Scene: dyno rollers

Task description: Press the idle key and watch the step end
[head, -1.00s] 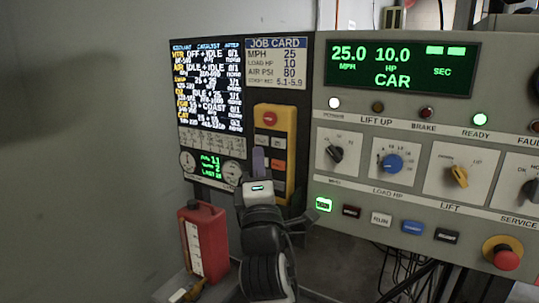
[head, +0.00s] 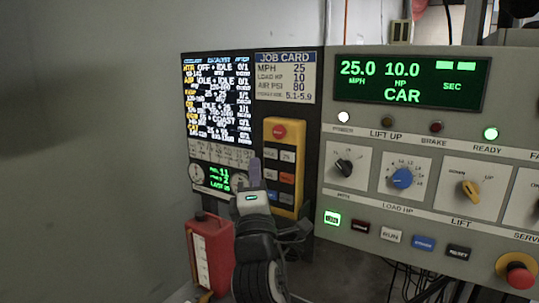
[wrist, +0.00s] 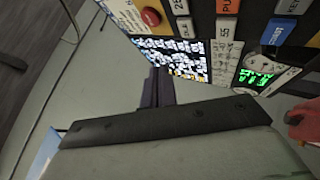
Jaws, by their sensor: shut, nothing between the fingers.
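My gripper (head: 255,168) is shut and empty, its dark purple fingers upright just left of the yellow pendant (head: 270,128) in the head view. In the wrist view the fingers (wrist: 157,86) point toward the bright step screen (wrist: 178,58). The pendant has a red button (head: 279,131) on top and small grey and orange keys below. A grey key (wrist: 189,27) in the wrist view may read IDLE, but its label is too small to be sure. The step screen (head: 218,100) lists steps, several with IDLE. My gripper partly covers the gauge strip; contact cannot be told.
The grey console shows 25.0 MPH, 10.0 HP and CAR on its display (head: 410,82). The ready lamp (head: 490,133) and a console key (head: 332,218) glow green. A red jug (head: 217,252) stands lower left. A red stop knob (head: 519,276) is lower right.

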